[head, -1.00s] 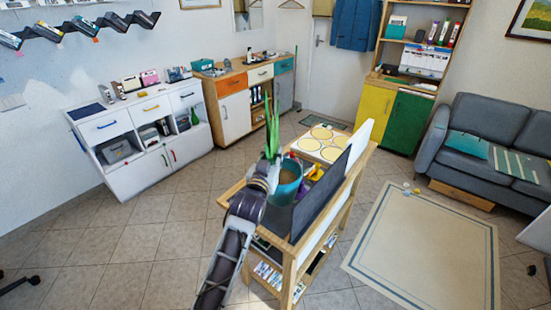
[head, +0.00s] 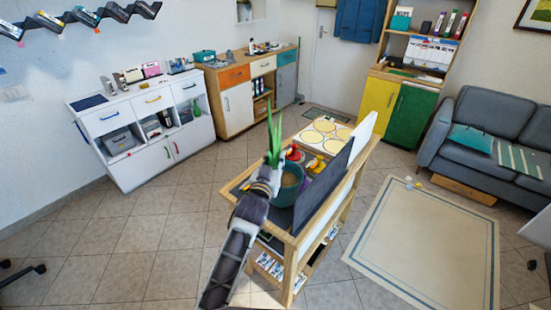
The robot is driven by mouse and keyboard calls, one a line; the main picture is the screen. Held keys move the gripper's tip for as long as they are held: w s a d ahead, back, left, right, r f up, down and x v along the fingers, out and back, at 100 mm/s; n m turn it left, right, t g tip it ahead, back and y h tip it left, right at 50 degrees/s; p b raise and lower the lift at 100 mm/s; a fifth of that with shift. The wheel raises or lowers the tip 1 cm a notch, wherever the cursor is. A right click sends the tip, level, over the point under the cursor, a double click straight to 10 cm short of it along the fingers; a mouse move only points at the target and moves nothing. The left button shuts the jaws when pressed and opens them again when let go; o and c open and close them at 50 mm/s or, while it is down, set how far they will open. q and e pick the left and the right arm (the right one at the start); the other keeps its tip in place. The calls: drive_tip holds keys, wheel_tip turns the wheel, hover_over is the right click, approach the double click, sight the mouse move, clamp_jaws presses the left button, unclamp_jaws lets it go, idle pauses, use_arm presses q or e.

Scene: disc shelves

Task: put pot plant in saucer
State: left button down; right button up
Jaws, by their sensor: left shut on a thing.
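The pot plant has a teal pot (head: 288,190) with brown soil and tall green leaves (head: 274,138). It is upright at the near part of the wooden cart, close to the dark upright panel. My left gripper (head: 272,180) is shut on the pot's left rim, and its arm comes up from the bottom. I cannot tell whether the pot's base touches the cart top. I cannot make out a saucer clearly; round yellow discs (head: 325,125) lie on a white surface at the cart's far end. My right gripper is not in view.
The wooden cart (head: 291,240) has a dark panel (head: 322,185) along its right side. Red and yellow items (head: 314,163) lie behind the pot. A white cabinet (head: 140,125) stands left, and a grey sofa (head: 490,140) right. Tiled floor is free around the cart.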

use_arm(q)
drive_tip(key=shift+f, duration=1.1)
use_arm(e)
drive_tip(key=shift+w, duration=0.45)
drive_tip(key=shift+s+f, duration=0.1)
use_arm(q)
drive_tip(key=c, duration=1.6)
unclamp_jaws()
drive_tip(key=shift+f, duration=0.35)
drive_tip(key=shift+o, duration=2)
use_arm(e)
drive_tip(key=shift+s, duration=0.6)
use_arm(q)
drive_tip(key=shift+r, duration=0.2)
